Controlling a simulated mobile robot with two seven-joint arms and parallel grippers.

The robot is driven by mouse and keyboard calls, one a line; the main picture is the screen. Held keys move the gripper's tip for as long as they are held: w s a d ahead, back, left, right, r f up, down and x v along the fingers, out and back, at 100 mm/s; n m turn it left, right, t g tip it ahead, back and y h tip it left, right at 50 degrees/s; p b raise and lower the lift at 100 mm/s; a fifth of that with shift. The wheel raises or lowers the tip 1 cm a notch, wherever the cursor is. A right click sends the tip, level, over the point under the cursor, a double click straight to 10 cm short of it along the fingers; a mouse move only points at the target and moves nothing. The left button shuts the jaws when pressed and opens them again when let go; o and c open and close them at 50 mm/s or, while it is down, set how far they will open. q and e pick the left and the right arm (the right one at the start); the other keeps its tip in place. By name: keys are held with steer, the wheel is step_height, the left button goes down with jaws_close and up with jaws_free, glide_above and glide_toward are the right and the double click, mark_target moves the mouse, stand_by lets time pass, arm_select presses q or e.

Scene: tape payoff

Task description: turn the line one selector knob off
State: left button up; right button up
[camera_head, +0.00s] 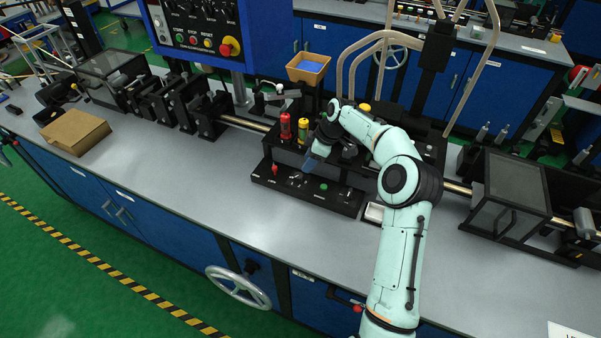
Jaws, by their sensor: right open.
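A black control panel (263,181) lies on the grey bench in the middle of the view. It carries a red lever knob (274,170), a green button (323,187) and small metal selector switches (297,176). Their labels are too small to read, so I cannot tell which is line one or how it is set. My right gripper (309,165) is open, low over the back of this panel, close to the switches. I cannot tell whether it touches one. The gripper and wrist hide part of the panel. My left gripper is out of view.
A blue cabinet (258,25) with STOP and RESET buttons and a red emergency button stands behind. Red (285,126) and yellow (303,131) cylinders stand just behind the panel. A cardboard box (76,131) lies at left. The bench front is mostly clear.

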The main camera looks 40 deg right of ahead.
mark_target(299, 175)
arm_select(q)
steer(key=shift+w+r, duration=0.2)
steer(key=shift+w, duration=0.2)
arm_select(e)
steer(key=x, duration=0.7)
steer(key=shift+w+f, duration=0.25)
steer(key=shift+f, duration=0.05)
steer(key=c, duration=0.8)
steer(key=shift+o, duration=0.2)
steer(key=shift+a+m+b, duration=0.1)
steer(key=shift+m+b, duration=0.25)
steer(key=shift+m, duration=0.15)
steer(key=m+h+b, duration=0.1)
steer(key=m, duration=0.1)
steer(key=m+t+b, duration=0.1)
steer(key=m, duration=0.1)
steer(key=shift+s+a+h+b, duration=0.1)
steer(key=shift+a+h+b, duration=0.05)
steer(key=shift+h+b, duration=0.2)
steer(key=m+h+b, duration=0.1)
steer(key=m, duration=0.2)
arm_select(q)
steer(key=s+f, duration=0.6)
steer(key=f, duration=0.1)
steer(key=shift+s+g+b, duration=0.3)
steer(key=shift+b, duration=0.05)
arm_select(e)
steer(key=shift+a+r+m+h, duration=0.1)
steer(key=shift+m+h, duration=0.65)
steer(key=shift+m, duration=1.35)
